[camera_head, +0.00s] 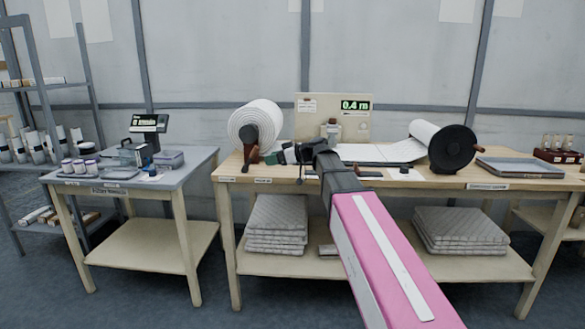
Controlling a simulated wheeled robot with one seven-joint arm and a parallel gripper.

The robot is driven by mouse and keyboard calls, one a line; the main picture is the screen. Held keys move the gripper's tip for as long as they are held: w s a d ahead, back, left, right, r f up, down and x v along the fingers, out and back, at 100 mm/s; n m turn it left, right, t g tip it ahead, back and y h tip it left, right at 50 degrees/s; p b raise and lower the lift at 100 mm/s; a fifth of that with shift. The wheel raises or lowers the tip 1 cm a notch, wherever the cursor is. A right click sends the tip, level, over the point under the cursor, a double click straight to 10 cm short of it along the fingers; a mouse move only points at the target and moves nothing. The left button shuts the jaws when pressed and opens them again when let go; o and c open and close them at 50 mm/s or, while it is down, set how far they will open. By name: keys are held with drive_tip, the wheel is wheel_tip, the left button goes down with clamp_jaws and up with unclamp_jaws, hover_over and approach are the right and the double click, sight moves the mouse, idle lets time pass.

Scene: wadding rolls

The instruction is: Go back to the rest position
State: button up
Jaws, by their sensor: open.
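My arm reaches up from the bottom right over the wooden workbench (455,177), its pink link in front of the bench. My gripper (272,157) is small in the picture, at the bench's left part. It points left, close to the brown crank handle (250,156) below the white wadding roll (257,122). It is open; whether it touches the handle I cannot tell. A white sheet (385,151) lies across the bench toward a second roll with a black disc (452,150) on the right. A display panel (345,112) behind reads 0.4 m. My wrist hides part of the bench.
A grey tray (528,167) lies at the bench's right. Folded pads (277,226) are stacked on the lower shelf. A side table (190,158) with a scale (148,123) stands left, across a floor gap.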

drive_tip(key=s+d+f+m+g+h, duration=0.1)
drive_tip(key=s+d+f+m+h, duration=0.4)
drive_tip(key=f, duration=0.6)
drive_tip(key=s+d+f+m+h, duration=0.2)
drive_tip(key=s+d+f, duration=0.2)
drive_tip(key=d+f, duration=0.5)
drive_tip(key=s+d+f+m+g+h, duration=0.1)
drive_tip(key=s+d+f+m+h, duration=0.25)
drive_tip(key=f, duration=0.95)
drive_tip(key=s+d+f+m+g+h, duration=0.1)
drive_tip(key=s+d+f+m+h, duration=0.2)
drive_tip(key=s+d+f, duration=0.4)
drive_tip(key=shift+s+d+f+m+g+h, duration=0.35)
drive_tip(key=shift+s+d+h, duration=0.1)
drive_tip(key=shift+s+d, duration=0.35)
drive_tip(key=shift+a, duration=0.1)
